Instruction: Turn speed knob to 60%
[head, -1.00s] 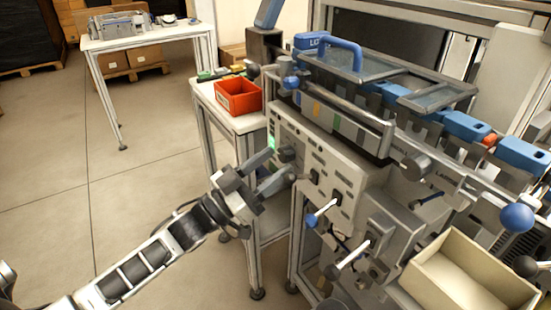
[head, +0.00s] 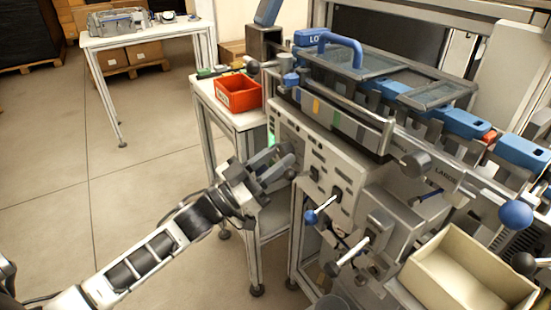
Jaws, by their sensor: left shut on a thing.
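The machine's grey control panel (head: 330,170) faces my left arm and carries several switches and dark knobs. My left gripper (head: 284,158) is at the panel's left end, its fingers closed together on a dark knob there. The fingers hide most of this knob, so its pointer and any scale cannot be read. A green lit patch (head: 271,139) shows just above the fingers. My right gripper is not in view.
A cream box (head: 470,275) stands at the lower right. A red bin (head: 238,92) sits on the side table behind the gripper. Open floor lies left.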

